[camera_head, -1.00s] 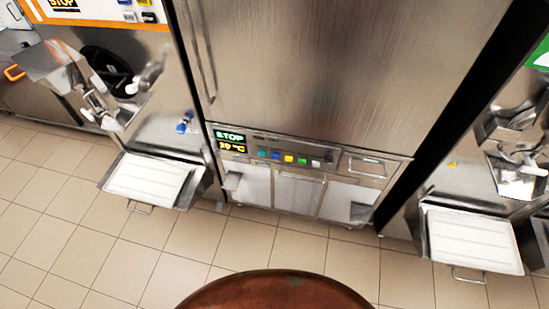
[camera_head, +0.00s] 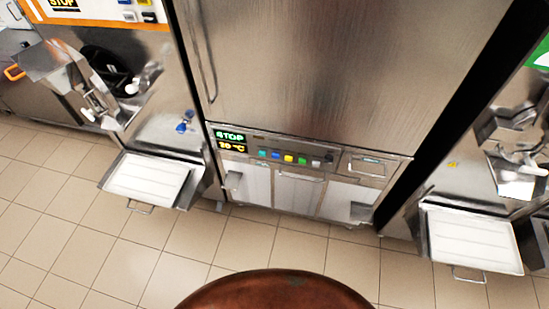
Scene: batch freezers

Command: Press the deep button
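A tall steel freezer cabinet (camera_head: 330,70) stands in the middle of the head view. Its low control panel (camera_head: 340,157) has a display (camera_head: 230,140) reading STOP in green with a temperature below. To the right of the display is a row of small buttons: a teal one (camera_head: 262,154), a blue one (camera_head: 276,156), a yellow one (camera_head: 289,158), a green one (camera_head: 302,161) and a pale one (camera_head: 315,163). Their labels are too small to read, so I cannot tell which is the deep button. Neither gripper is in view.
A machine with a white tray (camera_head: 148,178) stands to the left, and another with a white tray (camera_head: 472,240) to the right. A round brown surface (camera_head: 275,290) is at the bottom edge. The tiled floor (camera_head: 110,250) before the cabinet is clear.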

